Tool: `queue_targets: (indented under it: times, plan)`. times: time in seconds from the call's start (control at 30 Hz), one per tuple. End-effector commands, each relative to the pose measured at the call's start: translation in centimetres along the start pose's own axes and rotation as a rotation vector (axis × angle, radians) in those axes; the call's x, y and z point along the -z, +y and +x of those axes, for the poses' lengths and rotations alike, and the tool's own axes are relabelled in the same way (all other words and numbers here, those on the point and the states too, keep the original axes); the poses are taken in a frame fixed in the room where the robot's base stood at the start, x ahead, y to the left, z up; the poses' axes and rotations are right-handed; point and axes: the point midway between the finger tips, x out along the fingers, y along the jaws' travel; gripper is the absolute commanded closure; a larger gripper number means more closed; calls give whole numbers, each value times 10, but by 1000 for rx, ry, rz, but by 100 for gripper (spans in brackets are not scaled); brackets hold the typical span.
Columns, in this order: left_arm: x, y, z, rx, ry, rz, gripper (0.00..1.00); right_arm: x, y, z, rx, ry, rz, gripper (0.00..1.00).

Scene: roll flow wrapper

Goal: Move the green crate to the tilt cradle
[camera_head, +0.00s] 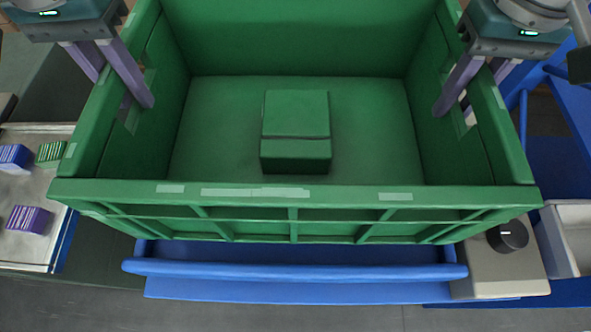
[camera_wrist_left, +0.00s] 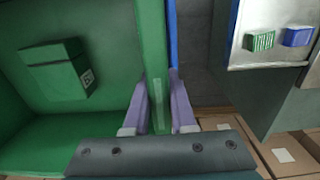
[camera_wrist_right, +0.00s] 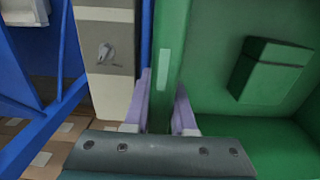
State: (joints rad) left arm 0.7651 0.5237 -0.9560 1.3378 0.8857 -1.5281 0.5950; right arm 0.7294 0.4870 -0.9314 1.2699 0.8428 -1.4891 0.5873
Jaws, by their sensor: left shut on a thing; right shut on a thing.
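The large green crate (camera_head: 300,212) fills the middle of the head view, upright and open at the top. A green box (camera_head: 296,130) lies on its floor. My left gripper (camera_head: 140,102) is shut on the crate's left wall, one finger inside and one outside. The same wall shows between the fingers in the left wrist view (camera_wrist_left: 154,60). My right gripper (camera_head: 446,108) is shut on the crate's right wall, which also shows in the right wrist view (camera_wrist_right: 169,60). The blue tilt cradle (camera_head: 300,271) shows below the crate's near edge; most of it is hidden by the crate. I cannot tell whether they touch.
A metal surface (camera_head: 20,190) with small purple and green packs (camera_head: 28,219) lies at the left. A grey panel with a black knob (camera_head: 507,236) stands at the near right. A blue frame (camera_head: 560,180) and a pale bin (camera_head: 570,235) are at the right.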

Motion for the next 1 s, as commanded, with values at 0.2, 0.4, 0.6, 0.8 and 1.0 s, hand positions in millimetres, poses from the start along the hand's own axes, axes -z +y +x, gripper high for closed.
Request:
queue_targets:
  times: [0.2,0.4,0.6,0.8,1.0]
  plan:
    - [1,-4,6,8,2,-6,100,1,4,6,-8,1,4,100]
    - [1,-4,5,8,2,-6,100,1,4,5,-8,1,3,100]
    - [1,-4,9,8,2,-6,100,1,4,9,-8,1,3,100]
    - [1,-4,18,8,1,-6,100,1,4,18,-8,1,3,100]
    - [1,-4,32,8,1,-6,100,1,4,32,-8,2,3,100]
